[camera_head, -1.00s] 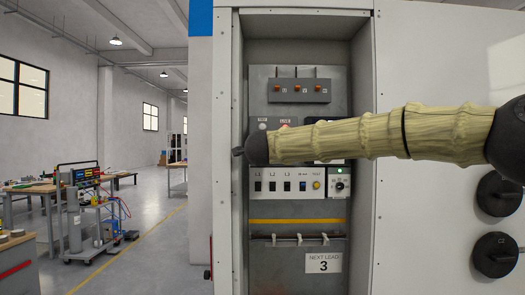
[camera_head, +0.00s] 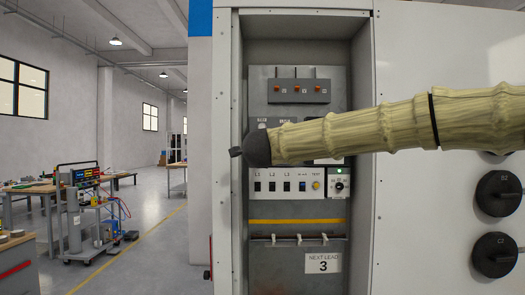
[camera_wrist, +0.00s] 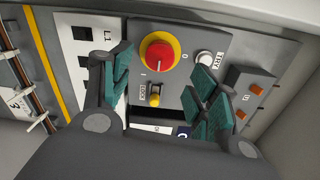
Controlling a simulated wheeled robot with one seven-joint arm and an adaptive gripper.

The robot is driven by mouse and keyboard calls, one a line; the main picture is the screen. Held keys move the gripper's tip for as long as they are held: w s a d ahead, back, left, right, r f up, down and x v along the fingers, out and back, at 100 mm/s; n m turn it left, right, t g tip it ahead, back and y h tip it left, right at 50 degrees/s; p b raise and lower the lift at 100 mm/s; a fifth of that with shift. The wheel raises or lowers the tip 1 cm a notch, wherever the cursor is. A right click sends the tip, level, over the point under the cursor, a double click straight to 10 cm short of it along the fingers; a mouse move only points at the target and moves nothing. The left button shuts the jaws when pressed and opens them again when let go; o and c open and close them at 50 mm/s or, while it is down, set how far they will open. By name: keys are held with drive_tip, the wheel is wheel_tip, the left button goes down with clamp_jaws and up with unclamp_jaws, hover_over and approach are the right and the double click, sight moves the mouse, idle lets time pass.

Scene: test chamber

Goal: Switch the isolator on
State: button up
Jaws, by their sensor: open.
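The isolator (camera_wrist: 157,53) appears in the wrist view as a red round knob on a yellow disc, set in a grey panel. An "I" is marked below it and an "O" to its right. A pale mark shows on the knob, but I cannot tell which setting it points to. A small yellow part (camera_wrist: 154,97) by a "LOCK" label sits below. My gripper (camera_wrist: 157,78) is open, its teal-padded fingers on either side of the knob and lock area, holding nothing. I cannot tell whether the fingers touch the panel. In the head view my arm hides the isolator.
A white round part (camera_wrist: 207,60) and a grey block with orange buttons (camera_wrist: 255,90) lie right of the knob. The cabinet's side wall (camera_head: 362,80) stands close by.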

drive_tip(key=shift+s, duration=2.85)
drive_tip(key=s+r+p, duration=0.1)
drive_tip(key=s+r, duration=0.3)
drive_tip(key=s, duration=0.4)
drive_tip(key=s+r+p, duration=0.2)
drive_tip(key=s+r, duration=0.2)
drive_tip(key=s, duration=0.4)
drive_tip(key=shift+r, duration=0.4)
drive_tip(key=shift+s, duration=0.1)
drive_tip(key=s, duration=1.5)
drive_tip(key=shift+d, duration=0.1)
